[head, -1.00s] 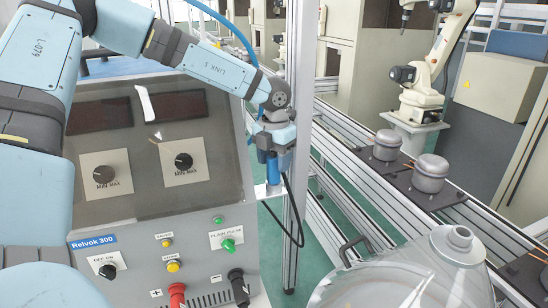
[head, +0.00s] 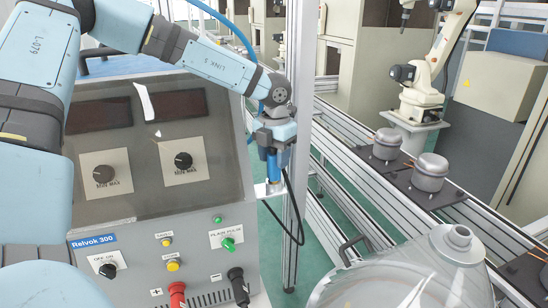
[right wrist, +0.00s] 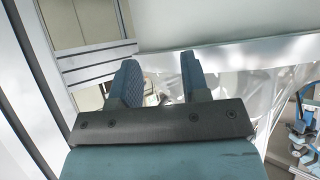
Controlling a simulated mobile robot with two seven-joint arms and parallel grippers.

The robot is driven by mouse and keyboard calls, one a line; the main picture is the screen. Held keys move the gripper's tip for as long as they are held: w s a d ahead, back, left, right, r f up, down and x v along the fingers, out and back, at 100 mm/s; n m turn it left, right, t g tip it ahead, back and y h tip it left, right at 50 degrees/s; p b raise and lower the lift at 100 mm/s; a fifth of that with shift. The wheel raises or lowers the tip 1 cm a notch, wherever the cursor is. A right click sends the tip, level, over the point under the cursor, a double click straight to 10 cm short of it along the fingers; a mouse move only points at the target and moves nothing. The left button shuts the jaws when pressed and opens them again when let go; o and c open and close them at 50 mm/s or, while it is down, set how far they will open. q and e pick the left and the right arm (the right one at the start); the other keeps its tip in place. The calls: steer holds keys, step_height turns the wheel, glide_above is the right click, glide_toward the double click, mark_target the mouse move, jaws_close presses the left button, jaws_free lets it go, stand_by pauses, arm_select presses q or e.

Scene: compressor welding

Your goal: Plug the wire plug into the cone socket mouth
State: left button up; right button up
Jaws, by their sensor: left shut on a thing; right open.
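My left gripper (head: 273,172) points down beside a grey upright post, its blue fingers shut on the wire plug. The plug is mostly hidden by the fingers. A black wire (head: 299,228) loops down below this gripper. A translucent cone-shaped vessel (head: 400,280) stands at the lower right, with a round grey mouth (head: 460,236) on top. The gripper is apart from this mouth, to its left in the picture. My right gripper (right wrist: 160,84) shows in the right wrist view, with its two blue fingers apart and nothing clearly between them.
A control panel (head: 225,208) with knobs and several coloured connectors fills the left. The metal post (head: 298,100) stands close to the left gripper. A rail conveyor (head: 345,135) carries grey compressors (head: 430,173). A white robot arm (head: 436,60) stands behind.

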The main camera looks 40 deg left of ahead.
arm_select(q)
steer(key=shift+r+p, duration=0.3)
steer(key=shift+r, duration=1.9)
